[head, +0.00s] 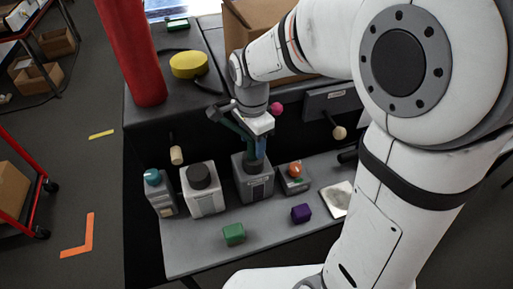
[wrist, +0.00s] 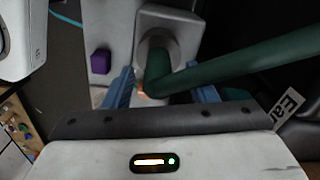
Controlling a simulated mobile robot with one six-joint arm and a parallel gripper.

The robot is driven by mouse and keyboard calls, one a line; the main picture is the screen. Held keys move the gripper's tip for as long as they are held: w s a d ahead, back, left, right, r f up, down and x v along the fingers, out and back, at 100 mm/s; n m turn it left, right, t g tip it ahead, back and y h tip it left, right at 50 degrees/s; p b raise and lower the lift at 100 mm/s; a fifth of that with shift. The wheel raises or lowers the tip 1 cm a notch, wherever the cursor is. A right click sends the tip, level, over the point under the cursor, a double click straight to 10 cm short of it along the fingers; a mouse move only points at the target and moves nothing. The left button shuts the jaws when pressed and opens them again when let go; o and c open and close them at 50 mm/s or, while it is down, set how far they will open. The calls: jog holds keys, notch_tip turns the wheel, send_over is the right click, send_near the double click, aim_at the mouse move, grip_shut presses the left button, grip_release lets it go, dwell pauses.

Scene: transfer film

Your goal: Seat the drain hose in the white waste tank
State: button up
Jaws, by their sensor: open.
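The white tank (head: 203,203) with a black cap stands on the low shelf in the head view. To its right is a grey tank (head: 254,190) with a dark neck. The green drain hose (wrist: 240,65) crosses from the right in the wrist view and bends at the neck of a pale tank (wrist: 170,20). It also shows beside my gripper in the head view (head: 233,124). I cannot tell how deep its end sits. My gripper (wrist: 163,90) is open, with its blue fingers either side of the hose bend. In the head view it is above the grey tank.
A small blue-capped container (head: 160,195) stands left of the white tank. A small box with an orange knob (head: 295,180) is at right. Green (head: 234,234) and purple (head: 301,213) blocks lie in front. A red cylinder (head: 132,50) and yellow object (head: 189,65) stand above.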

jog(key=shift+w+f, duration=0.1)
jog(key=shift+f, duration=0.55)
jog(key=c, duration=1.1)
